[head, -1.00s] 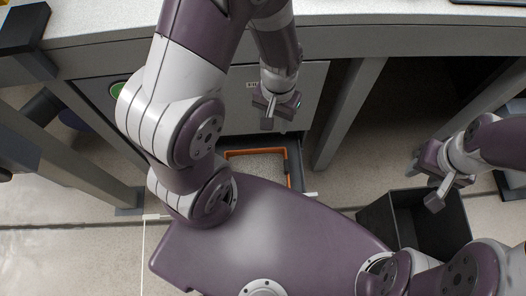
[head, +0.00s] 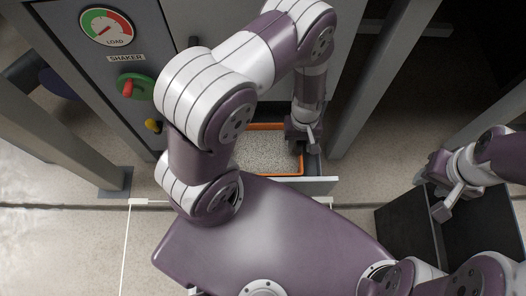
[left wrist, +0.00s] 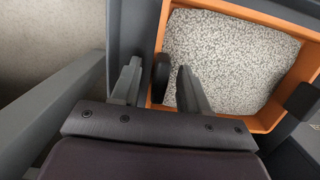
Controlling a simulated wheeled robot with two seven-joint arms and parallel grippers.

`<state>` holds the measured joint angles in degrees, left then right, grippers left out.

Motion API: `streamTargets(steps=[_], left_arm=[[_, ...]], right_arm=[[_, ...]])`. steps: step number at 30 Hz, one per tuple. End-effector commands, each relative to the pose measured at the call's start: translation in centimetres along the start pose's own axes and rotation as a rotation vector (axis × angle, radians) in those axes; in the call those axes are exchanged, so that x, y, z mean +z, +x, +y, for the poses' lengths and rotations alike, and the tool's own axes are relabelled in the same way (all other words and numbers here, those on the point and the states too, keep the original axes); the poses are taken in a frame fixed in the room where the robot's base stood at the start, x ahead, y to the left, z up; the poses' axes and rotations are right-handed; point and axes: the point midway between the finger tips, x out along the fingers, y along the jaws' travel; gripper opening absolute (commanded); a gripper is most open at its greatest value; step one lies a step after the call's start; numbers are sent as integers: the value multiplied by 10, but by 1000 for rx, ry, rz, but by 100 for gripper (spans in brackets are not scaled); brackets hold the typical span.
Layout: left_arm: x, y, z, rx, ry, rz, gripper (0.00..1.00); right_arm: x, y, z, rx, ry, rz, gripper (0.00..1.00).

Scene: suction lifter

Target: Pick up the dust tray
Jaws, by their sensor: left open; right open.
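The dust tray (head: 298,128) is an orange-rimmed tray holding pale grey speckled granules, and it sits in an open drawer (head: 322,184). In the left wrist view the tray (left wrist: 232,116) shows with a black grip (left wrist: 161,76) on its left side and another (left wrist: 301,101) on its right. My left gripper (head: 303,142) is at the tray's right end in the head view. In the left wrist view my left gripper (left wrist: 160,88) is open, with one finger on each side of the left black grip. Contact cannot be told. My right gripper (head: 443,203) is open and empty, away from the tray.
A black open bin (head: 405,222) stands at the right, near my right gripper. Grey posts stand at both sides.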

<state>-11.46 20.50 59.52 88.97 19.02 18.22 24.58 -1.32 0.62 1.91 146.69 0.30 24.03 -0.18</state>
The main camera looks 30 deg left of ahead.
Motion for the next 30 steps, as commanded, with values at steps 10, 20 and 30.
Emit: streamTargets(steps=[10, 20, 30], left_arm=[[0, -2, 0, 0, 1, 0, 0], [0, -5, 0, 0, 1, 0, 0], [1, -43, -1, 0, 2, 0, 0]], right_arm=[[0, -2, 0, 0, 0, 1, 43], [-1, -4, 0, 0, 0, 1, 43], [-5, -42, 0, 0, 0, 1, 43]])
